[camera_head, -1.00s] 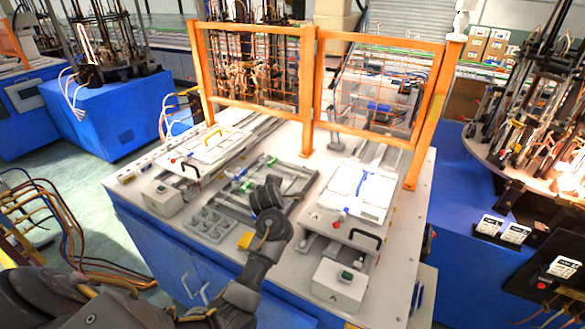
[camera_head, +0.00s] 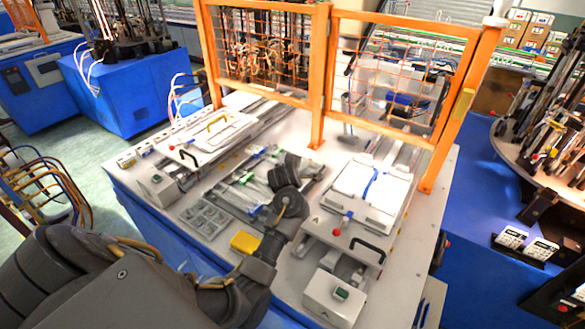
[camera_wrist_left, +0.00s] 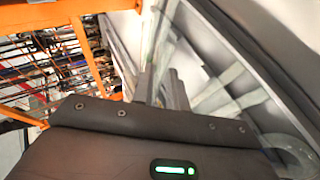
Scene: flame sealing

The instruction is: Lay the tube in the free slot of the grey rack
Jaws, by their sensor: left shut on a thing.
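The grey rack (camera_head: 310,172) lies mid-table between two white-topped stations, with clear pieces and green and blue bits on its left part. My left arm reaches in over it and covers its middle and right. In the left wrist view, my left gripper (camera_wrist_left: 165,82) has its two grey fingers close together, shut on a clear glass tube (camera_wrist_left: 152,38). The tube is faint against the pale background, and its ends are hard to make out. In the head view the fingertips and held tube are hidden behind my wrist. I cannot tell which slot is free. My right gripper is not in view.
A grey tray with round cups (camera_head: 205,216) and a yellow block (camera_head: 244,242) lie in front of the rack. White stations (camera_head: 210,135) and (camera_head: 368,190) flank it. An orange mesh guard (camera_head: 320,75) stands behind. A white button box (camera_head: 335,297) sits at the front right.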

